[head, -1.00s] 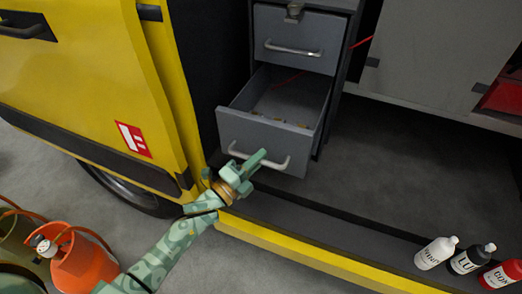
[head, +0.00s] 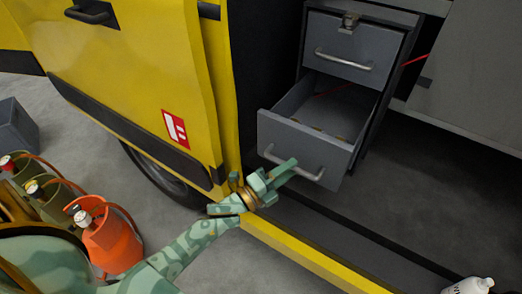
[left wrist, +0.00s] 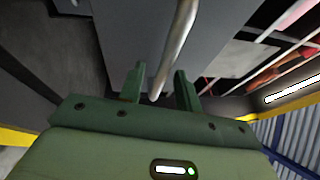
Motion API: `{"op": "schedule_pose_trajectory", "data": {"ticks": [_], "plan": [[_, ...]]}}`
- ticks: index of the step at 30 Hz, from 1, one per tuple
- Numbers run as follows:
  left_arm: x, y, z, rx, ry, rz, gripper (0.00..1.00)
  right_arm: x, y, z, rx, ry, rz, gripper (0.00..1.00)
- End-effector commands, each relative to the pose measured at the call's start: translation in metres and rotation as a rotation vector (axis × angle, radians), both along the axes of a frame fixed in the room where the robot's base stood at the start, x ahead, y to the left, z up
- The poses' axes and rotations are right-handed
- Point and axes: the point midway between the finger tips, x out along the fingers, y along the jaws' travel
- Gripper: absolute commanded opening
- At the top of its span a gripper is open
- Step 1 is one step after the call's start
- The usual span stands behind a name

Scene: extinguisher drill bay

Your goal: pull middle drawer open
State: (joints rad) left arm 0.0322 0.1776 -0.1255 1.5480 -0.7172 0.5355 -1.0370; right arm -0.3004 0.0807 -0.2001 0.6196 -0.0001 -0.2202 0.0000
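The grey middle drawer (head: 300,143) stands pulled out below a shut top drawer (head: 353,50) in the head view. Its inside shows, with a few small yellowish bits on the floor. Its bar handle (head: 310,174) runs across the front. My left gripper (head: 282,172) is at the left part of this handle. In the left wrist view the fingers of my left gripper (left wrist: 161,85) are apart, with the end of the metal handle (left wrist: 178,45) between them and gaps beside it. I cannot tell whether a finger touches it. My right gripper is not in view.
The yellow vehicle door (head: 130,75) stands left of the cabinet. A yellow sill edge (head: 300,258) runs below the drawer. Orange (head: 112,240) and olive (head: 58,203) cylinders stand at lower left. A white bottle (head: 467,287) is at lower right. The dark floor right of the drawer is clear.

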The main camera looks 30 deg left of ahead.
Motion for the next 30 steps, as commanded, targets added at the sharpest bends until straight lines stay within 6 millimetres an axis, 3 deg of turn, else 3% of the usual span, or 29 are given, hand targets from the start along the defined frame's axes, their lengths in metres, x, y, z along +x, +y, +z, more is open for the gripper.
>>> {"op": "schedule_pose_trajectory", "data": {"ticks": [9,15,21,30], "plan": [[-0.076,0.035,-0.015,0.000,0.004,0.000,0.34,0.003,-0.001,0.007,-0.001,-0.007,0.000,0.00],[-0.113,0.052,-0.023,0.002,0.004,-0.001,0.34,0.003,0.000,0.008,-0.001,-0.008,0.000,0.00],[-0.129,0.060,-0.026,0.001,0.001,-0.001,0.34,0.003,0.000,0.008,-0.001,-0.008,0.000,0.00],[-0.130,0.060,-0.026,0.001,0.001,-0.001,0.34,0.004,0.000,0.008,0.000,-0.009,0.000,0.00]]}}
